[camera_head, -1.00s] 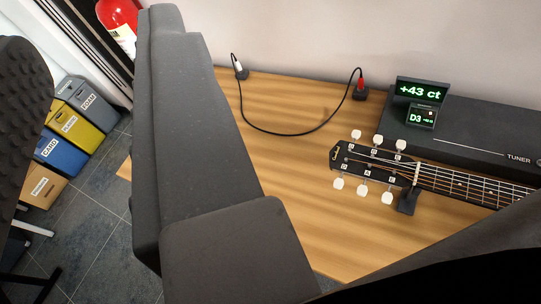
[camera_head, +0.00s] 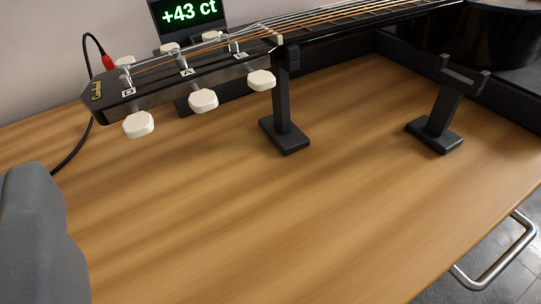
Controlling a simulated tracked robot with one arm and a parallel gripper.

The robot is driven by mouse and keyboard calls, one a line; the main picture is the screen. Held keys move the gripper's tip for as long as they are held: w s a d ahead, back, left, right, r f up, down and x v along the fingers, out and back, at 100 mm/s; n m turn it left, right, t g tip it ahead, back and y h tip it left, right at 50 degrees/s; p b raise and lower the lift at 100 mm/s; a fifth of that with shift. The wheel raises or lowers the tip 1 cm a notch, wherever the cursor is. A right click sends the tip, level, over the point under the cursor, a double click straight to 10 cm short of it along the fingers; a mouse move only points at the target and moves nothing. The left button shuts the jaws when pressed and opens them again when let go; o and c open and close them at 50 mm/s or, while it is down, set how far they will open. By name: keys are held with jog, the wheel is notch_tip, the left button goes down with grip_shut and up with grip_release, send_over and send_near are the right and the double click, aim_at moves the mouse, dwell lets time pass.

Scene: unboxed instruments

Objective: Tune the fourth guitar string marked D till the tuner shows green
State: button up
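The guitar headstock (camera_head: 180,84) is dark and sits at the upper left, with white tuning knobs along both sides. The near-side post closest to the headstock tip carries a small plate (camera_head: 128,92) that seems to read D. The white knob (camera_head: 138,124) beside it faces me; two more near knobs follow toward the neck (camera_head: 350,30), the middle one (camera_head: 203,100) and the one by the nut (camera_head: 261,80). The tuner display (camera_head: 188,12) reads "+43 ct" in green digits on black; its lower part is hidden behind the headstock.
A black stand (camera_head: 285,125) holds the neck; another forked stand (camera_head: 440,110) is empty at right. A black cable (camera_head: 76,150) with a red plug (camera_head: 108,62) is at left. The wooden table (camera_head: 270,220) is clear in front. A metal handle (camera_head: 505,255) is at its right edge.

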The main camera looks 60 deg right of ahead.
jog(key=h, duration=0.2)
send_near(138, 133)
jog(key=s+a, duration=0.2)
jog(key=a, duration=0.1)
jog(key=d, duration=0.1)
jog(key=shift+g+h, duration=0.3)
jog(key=p+x, duration=0.1)
jog(key=x, duration=1.2)
jog(key=shift+w+d, duration=0.1)
